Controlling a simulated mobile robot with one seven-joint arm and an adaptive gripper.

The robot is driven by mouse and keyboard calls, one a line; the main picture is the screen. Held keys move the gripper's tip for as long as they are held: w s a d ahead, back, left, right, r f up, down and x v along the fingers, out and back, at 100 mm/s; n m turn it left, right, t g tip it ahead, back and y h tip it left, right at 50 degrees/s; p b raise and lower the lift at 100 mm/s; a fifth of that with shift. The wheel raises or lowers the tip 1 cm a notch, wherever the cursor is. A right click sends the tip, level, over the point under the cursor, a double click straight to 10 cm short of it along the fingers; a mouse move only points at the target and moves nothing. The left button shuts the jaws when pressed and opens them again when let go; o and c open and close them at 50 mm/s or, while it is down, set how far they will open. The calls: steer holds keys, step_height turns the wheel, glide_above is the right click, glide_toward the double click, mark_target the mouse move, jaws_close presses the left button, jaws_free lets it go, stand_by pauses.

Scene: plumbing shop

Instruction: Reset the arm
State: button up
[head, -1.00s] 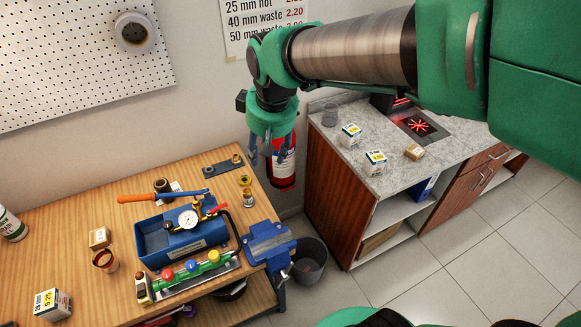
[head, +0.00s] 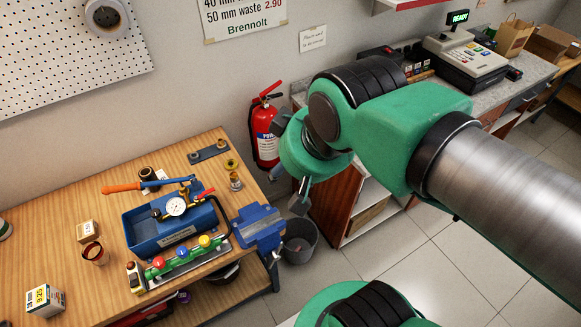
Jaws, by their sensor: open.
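My gripper (head: 302,190) hangs at the end of my green arm in the head view, near the middle of the picture. It is in front of the counter's brown side and just right of the red fire extinguisher (head: 265,135). It is open and nothing shows between its fingers, which are partly hidden by the wrist. My arm reaches in from the right and hides much of the counter.
The wooden workbench (head: 60,240) at left holds a blue test pump (head: 160,240), a blue vise (head: 257,225) and small boxes. A grey bin (head: 300,242) stands beside it. The counter carries a cash register (head: 465,65). Tiled floor (head: 440,260) at lower right is clear.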

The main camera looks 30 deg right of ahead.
step_height(320, 180, down, 7)
steer(key=b, duration=0.7)
stand_by(1.4)
